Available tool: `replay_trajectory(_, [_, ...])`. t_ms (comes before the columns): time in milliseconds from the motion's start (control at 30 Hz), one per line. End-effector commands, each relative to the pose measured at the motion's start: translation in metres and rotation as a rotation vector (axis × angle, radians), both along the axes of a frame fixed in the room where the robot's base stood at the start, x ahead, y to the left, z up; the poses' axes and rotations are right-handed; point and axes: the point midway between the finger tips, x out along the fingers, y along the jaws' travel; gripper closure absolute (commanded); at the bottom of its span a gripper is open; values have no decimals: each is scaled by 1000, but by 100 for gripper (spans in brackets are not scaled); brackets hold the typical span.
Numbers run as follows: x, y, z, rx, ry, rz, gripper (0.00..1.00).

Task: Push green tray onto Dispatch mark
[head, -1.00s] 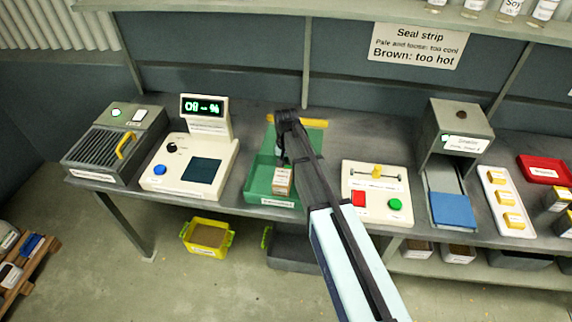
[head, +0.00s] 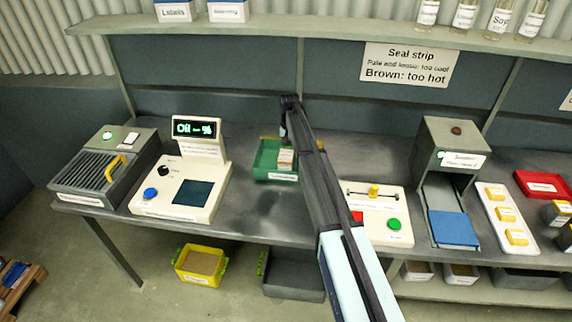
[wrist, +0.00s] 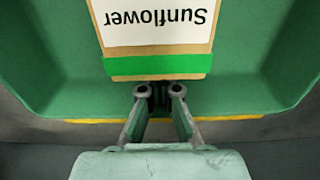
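The green tray (head: 262,171) stands on the back part of the bench and holds a box labelled Sunflower (head: 286,158). The box also shows in the wrist view (wrist: 157,30). A yellow strip on the bench (wrist: 235,118) runs along the tray's far edge, and the tray hides part of it. I cannot read any Dispatch lettering. My gripper (wrist: 160,95) points down at the tray's far wall, beyond the box. Its fingers look closed together with nothing between them.
Left of the tray stands an oil meter (head: 180,188), and farther left a grey machine with a yellow handle (head: 112,168). To the right are a sealer panel (head: 375,212) and a grey press (head: 450,165). The bench in front of the tray is clear.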

Motion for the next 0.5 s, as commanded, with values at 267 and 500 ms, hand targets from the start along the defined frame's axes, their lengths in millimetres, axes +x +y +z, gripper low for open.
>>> replay_trajectory(267, [26, -6, 0, 0, 0, 0, 100])
replay_trajectory(500, [25, -5, 0, 0, 0, 0, 100])
